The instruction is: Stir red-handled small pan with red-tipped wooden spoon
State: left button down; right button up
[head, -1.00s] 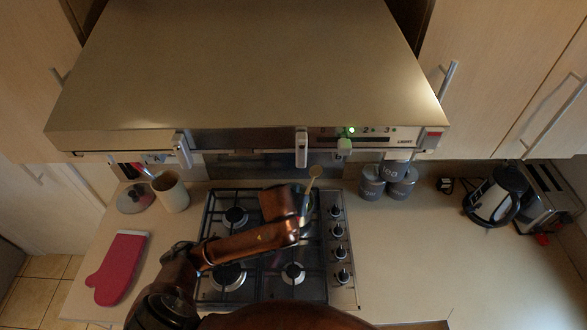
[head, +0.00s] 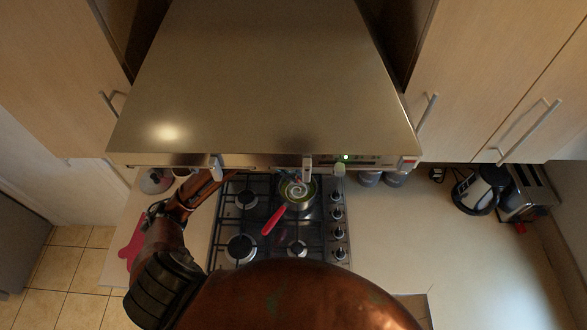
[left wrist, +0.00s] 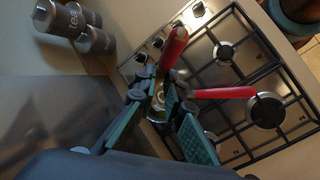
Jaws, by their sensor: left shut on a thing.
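The small pan (head: 299,196) stands on the back right burner, its red handle (head: 275,221) pointing toward the front left. Pale swirled contents show inside it. My left arm comes in from the left and runs under the hood; its gripper (head: 297,178) is mostly hidden at the pan's far side. In the left wrist view, my left gripper (left wrist: 160,93) is shut on the wooden spoon, whose red end (left wrist: 172,49) sticks out past the fingers. The pan's handle (left wrist: 225,93) shows beyond. The fingers hide the spoon's lower end. My right gripper is out of view.
The range hood (head: 260,90) hangs low over the hob (head: 270,250). A pot lid (head: 155,181) and a red oven mitt (head: 131,250) lie at left. Canisters (head: 370,179), a kettle (head: 481,190) and a toaster (head: 527,192) stand at right. The right counter is mostly clear.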

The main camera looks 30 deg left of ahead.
pick_arm(q)
notch_tip(320, 180, down, 12)
jog(key=shift+r, duration=0.25)
dwell(0.5)
jog(key=shift+s, duration=0.1)
